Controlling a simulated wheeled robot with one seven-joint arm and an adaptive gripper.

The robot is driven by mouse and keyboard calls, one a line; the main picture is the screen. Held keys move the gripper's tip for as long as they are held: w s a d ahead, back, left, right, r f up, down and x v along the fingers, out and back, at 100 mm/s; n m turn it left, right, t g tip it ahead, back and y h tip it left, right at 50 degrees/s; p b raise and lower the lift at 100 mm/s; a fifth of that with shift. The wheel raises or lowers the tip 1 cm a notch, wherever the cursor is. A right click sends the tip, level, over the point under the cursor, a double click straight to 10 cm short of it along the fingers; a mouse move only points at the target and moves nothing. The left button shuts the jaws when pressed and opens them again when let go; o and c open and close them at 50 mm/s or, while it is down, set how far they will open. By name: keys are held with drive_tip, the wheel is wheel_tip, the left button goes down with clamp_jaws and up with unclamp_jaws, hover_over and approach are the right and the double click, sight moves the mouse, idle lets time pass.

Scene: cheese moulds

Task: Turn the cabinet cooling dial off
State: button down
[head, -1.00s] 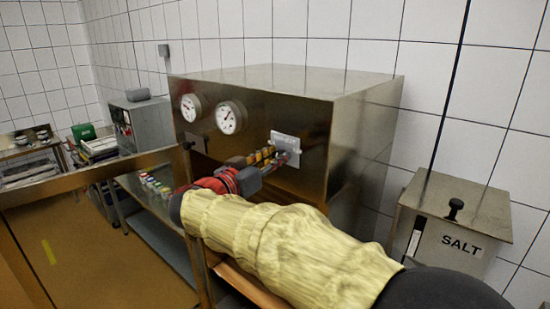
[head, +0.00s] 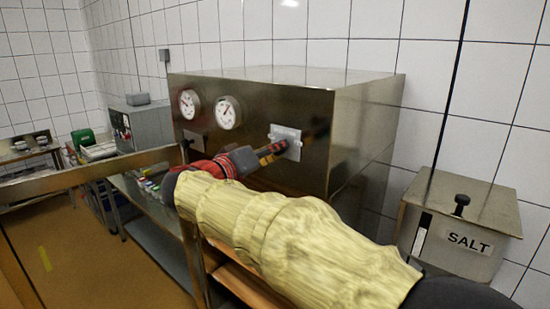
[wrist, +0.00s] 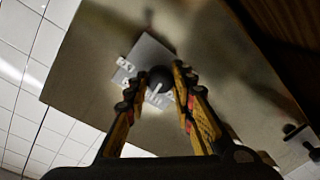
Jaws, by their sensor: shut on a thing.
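The cooling dial (wrist: 160,79) is a small dark round knob with a light mark, on a pale label plate (head: 287,136) on the steel cabinet's front (head: 250,150). The plate also shows in the wrist view (wrist: 150,52), tilted, with lettering partly covered. My gripper (head: 280,148) reaches the plate from the lower left in the head view. In the wrist view its yellow and black fingers (wrist: 161,74) stand on either side of the dial, shut on it. In the head view the fingers hide the dial. The lettering is too blurred to read.
Two round gauges (head: 228,113) sit left of the plate on the cabinet front. A steel bin marked SALT (head: 462,222) stands at the right. A steel table (head: 150,215) with small coloured items is at the left. A rail (head: 60,181) crosses the left side.

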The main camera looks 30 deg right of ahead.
drive_tip(key=shift+w+n+g+p, duration=0.1)
drive_tip(key=shift+n+g+p, duration=0.4)
drive_tip(key=shift+n, duration=2.2)
drive_tip(key=shift+w+n+g+p, duration=0.15)
drive_tip(key=shift+n+p, duration=0.55)
drive_tip(key=shift+n, duration=2)
drive_tip(key=shift+s+f, duration=0.1)
drive_tip(key=c, duration=1.5)
unclamp_jaws()
drive_tip(key=shift+c, duration=0.2)
drive_tip(key=shift+o, duration=0.2)
drive_tip(key=shift+a, duration=0.1)
drive_tip(key=f+v, duration=0.1)
drive_tip(key=v, duration=1.1)
drive_tip(key=shift+r, duration=0.45)
